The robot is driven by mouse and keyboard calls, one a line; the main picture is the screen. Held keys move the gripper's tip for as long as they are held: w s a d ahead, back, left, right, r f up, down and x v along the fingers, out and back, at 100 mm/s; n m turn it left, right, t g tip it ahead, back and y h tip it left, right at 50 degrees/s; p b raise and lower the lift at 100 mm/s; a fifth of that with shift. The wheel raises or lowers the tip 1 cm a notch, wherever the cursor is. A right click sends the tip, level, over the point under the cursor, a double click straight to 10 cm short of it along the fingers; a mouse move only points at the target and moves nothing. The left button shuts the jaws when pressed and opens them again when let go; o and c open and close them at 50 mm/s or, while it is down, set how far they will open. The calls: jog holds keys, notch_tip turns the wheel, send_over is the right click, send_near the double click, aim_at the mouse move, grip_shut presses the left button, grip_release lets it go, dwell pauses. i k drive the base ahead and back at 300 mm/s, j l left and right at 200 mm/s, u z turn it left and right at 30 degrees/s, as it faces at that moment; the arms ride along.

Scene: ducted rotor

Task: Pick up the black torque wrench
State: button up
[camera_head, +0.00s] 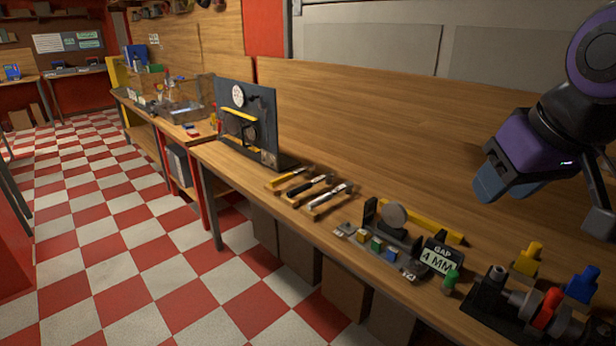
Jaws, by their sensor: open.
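Three slim tools lie side by side on wooden rests on the workbench, near the picture's middle. The middle one has a black handle and looks like the black torque wrench (306,187); it is small in view, so its details are unclear. My gripper (543,203) is at the upper right, above the bench and well to the right of the wrench. It is open and apart from the wrench, with nothing seen between its fingers.
An upright dark panel (262,118) with a gauge stands left of the tools. To their right are a fixture with coloured blocks (376,245), a "GAP 4 MM" sign (438,258) and a clamp-like device (530,305). A wooden backboard (380,120) rises behind the bench.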

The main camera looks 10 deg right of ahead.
aim_at(329, 177)
jog(key=i+j+z, duration=0.1)
jog(key=i+j, duration=0.25)
jog(key=i+j+z, duration=0.1)
jog(key=i+j, duration=0.25)
jog(key=i+j+z, duration=0.1)
jog(key=i+j, duration=0.2)
jog(key=j, duration=0.25)
jog(key=i+j+z, duration=0.1)
jog(key=i+j, duration=0.2)
jog(key=j, duration=0.15)
jog(key=i+j+z, duration=0.1)
jog(key=i+j, duration=0.2)
jog(key=j, duration=0.2)
jog(key=i+j+z, duration=0.1)
jog(key=i+j, duration=0.15)
jog(key=j, duration=0.3)
jog(key=i+j+z, duration=0.15)
jog(key=j, duration=0.35)
jog(key=i+j+z, duration=0.1)
jog(key=i+j, duration=0.25)
jog(key=j, duration=0.25)
